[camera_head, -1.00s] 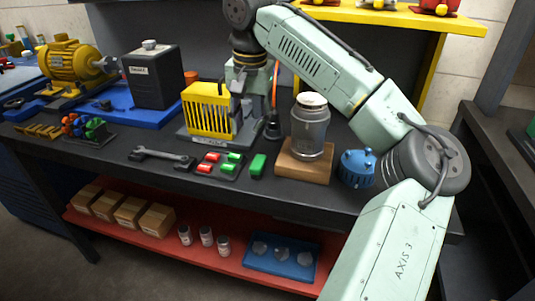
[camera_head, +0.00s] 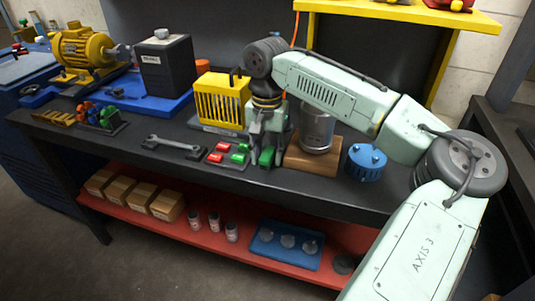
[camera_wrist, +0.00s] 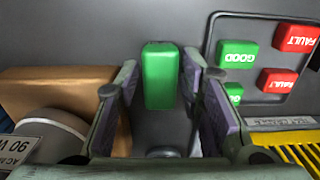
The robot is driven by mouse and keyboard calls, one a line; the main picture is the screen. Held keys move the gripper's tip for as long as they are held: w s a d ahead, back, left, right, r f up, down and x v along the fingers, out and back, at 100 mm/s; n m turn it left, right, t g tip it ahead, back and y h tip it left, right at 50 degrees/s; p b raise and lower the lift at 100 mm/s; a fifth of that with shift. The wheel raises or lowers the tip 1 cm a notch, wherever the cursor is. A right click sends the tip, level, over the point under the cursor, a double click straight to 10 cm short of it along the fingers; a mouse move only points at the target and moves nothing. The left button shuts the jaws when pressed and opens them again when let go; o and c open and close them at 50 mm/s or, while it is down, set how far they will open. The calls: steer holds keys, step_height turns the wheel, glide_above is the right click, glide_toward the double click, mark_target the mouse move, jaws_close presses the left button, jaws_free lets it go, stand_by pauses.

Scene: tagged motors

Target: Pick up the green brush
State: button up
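The green brush (camera_wrist: 160,88) is a small plain green block on the dark bench top. In the wrist view it lies between the two spread fingers of my gripper (camera_wrist: 161,68), with a gap on each side. In the head view my gripper (camera_head: 266,158) points down over the green brush (camera_head: 267,156), and its fingers partly hide it. My gripper is open and holds nothing. I cannot tell exactly how far the fingertips are above the bench.
Red FAULT and green GOOD tags (camera_wrist: 237,54) lie on a dark plate right beside the brush. A wooden block (camera_head: 305,161) with a grey motor stands close on the other side. A yellow finned housing (camera_head: 222,100) stands behind. A wrench (camera_head: 172,144) lies to the left.

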steer(key=shift+f, duration=0.15)
jaws_close()
stand_by(0.4)
steer(key=shift+r, duration=0.5)
step_height(320, 180, up, 2)
steer(key=shift+r+b, duration=0.1)
steer(key=shift+b, duration=0.55)
steer(key=s+r+b, duration=0.2)
steer(key=s+b, duration=0.2)
steer(key=s, duration=1.2)
steer(key=shift+d, duration=0.4)
